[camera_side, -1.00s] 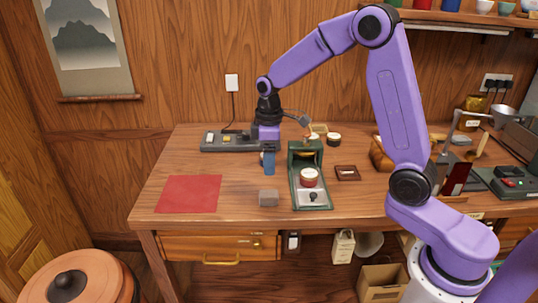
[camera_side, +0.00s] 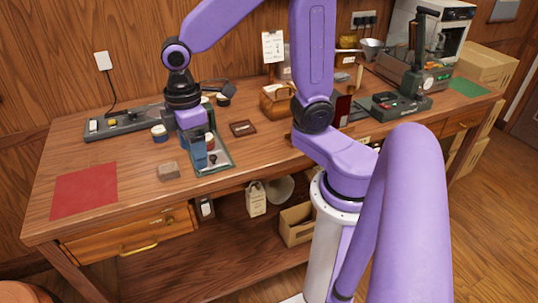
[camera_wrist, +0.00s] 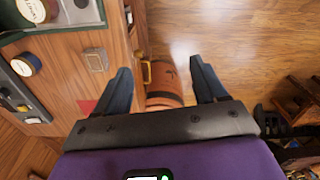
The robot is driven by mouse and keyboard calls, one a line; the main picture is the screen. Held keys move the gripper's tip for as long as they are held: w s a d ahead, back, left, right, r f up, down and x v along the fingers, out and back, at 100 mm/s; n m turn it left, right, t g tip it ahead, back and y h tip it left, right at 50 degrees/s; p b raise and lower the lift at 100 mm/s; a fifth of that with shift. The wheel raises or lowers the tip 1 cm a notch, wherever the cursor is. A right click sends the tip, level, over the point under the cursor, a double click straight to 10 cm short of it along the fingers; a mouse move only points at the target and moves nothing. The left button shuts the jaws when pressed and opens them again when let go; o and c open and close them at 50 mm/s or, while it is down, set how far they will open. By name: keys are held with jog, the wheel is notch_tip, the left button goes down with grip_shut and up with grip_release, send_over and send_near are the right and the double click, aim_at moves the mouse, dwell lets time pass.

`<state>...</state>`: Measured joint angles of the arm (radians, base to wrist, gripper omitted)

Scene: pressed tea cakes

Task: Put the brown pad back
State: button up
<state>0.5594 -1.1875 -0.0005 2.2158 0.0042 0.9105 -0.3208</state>
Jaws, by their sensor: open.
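A small grey-brown block (camera_side: 168,172) lies on the table near its front edge, right of the red mat. A dark brown square piece with a raised rim (camera_side: 243,128) lies behind and right of the green press. I cannot tell for certain which one is the brown pad. My gripper (camera_side: 203,165) is open, its blue fingers in front of the green press (camera_side: 228,166), hiding much of it. In the wrist view my gripper (camera_wrist: 146,65) has nothing between its fingers; a green edge with a round tin (camera_wrist: 36,10) shows at top left.
The red mat (camera_side: 84,190) lies at the table's left front. A round tin with a blue side (camera_side: 159,133) stands left of my gripper. A grey strip-shaped device (camera_side: 125,124) is at the back left. The brown bag-like box (camera_side: 278,100) stands at the back.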

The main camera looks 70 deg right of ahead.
jog(key=s+d+n, duration=0.1)
jog(key=s+d, duration=0.2)
jog(key=s, duration=1.3)
jog(key=shift+n, duration=0.4)
